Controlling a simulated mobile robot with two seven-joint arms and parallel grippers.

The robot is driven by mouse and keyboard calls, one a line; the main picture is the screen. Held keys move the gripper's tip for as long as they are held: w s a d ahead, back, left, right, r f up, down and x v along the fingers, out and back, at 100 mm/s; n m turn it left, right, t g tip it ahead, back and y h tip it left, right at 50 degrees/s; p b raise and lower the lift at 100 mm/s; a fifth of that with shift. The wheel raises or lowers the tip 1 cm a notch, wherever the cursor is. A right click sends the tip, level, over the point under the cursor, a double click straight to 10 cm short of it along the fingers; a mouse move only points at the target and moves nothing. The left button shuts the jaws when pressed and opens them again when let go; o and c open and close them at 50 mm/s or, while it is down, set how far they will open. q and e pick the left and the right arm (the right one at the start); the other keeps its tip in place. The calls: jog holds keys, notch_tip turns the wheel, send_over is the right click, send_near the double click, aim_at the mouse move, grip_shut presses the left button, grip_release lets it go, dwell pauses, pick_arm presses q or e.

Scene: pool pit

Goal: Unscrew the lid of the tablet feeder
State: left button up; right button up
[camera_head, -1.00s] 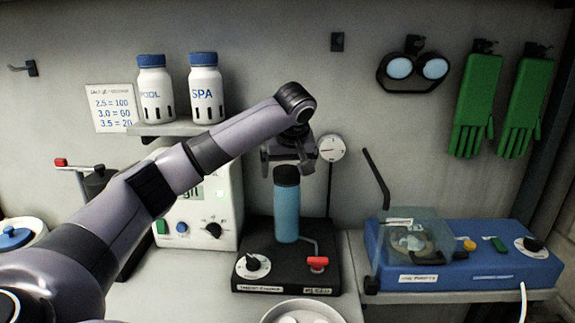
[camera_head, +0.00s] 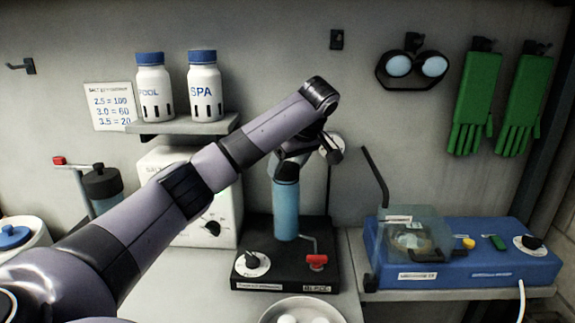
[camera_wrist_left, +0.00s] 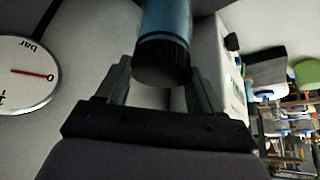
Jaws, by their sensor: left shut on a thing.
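The tablet feeder is an upright blue translucent tube (camera_head: 286,210) on a black base in the head view. Its black lid (camera_wrist_left: 161,68) shows in the left wrist view at the tube's end, between the two fingers. My left gripper (camera_head: 289,171) is at the top of the tube, shut on the lid, with its wrist turned and leaning to the right. The gripper hides most of the lid in the head view. The lid still sits against the tube, with no gap that I can see. My right gripper is not in view.
The feeder's base (camera_head: 285,277) carries a dial and a red-handled lever (camera_head: 316,261). A gauge (camera_wrist_left: 26,75) is close beside the gripper. A blue machine (camera_head: 480,258) stands right, a white meter (camera_head: 160,170) left, and a bowl of tablets (camera_head: 302,308) in front.

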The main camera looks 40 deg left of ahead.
aim_at(288, 168)
pick_arm(q)
jog(key=shift+r, duration=2.1)
jog(key=shift+f, duration=0.1)
